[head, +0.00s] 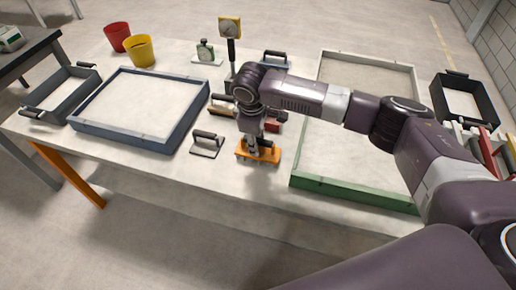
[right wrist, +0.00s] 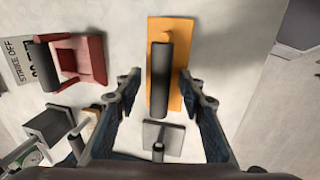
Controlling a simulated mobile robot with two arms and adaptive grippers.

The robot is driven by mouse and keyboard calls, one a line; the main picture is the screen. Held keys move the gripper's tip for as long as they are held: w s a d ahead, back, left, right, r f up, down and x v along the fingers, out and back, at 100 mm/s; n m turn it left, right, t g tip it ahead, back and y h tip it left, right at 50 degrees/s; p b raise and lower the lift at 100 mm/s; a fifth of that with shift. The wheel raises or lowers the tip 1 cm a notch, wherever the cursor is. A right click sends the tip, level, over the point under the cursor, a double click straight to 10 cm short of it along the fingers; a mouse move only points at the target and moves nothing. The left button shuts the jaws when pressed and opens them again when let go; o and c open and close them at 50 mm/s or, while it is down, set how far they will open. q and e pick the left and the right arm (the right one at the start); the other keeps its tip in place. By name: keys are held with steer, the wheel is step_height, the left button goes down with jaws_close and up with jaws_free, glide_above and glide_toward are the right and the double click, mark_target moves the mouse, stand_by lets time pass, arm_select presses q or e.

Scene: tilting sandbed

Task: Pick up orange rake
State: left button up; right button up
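The orange rake (head: 268,154) lies near the front edge of the white table, between the two sand trays. In the right wrist view it shows as a flat orange board (right wrist: 180,90) with a dark round handle (right wrist: 161,70) along it. My right gripper (head: 252,147) points down right over it and hides part of it. In the right wrist view the fingers (right wrist: 160,88) are open, one on each side of the handle with gaps showing; I cannot tell how far down they reach. My left gripper is not in view.
A grey tool with a black handle (head: 207,143) lies left of the rake. A red tool (right wrist: 85,60) lies close by. A blue-rimmed tray (head: 125,138) stands left and a green-fronted tray (head: 350,194) right. A yellow-headed stand (head: 230,30) rises behind.

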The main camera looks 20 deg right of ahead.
jaws_close()
steer(key=shift+r, duration=0.1)
stand_by(0.4)
steer(key=shift+w+r, duration=0.1)
steer(key=shift+r, duration=0.4)
step_height(320, 180, up, 19)
steer(key=b, duration=0.2)
steer(key=c, duration=0.6)
jaws_free()
steer(key=shift+f, duration=0.1)
jaws_close()
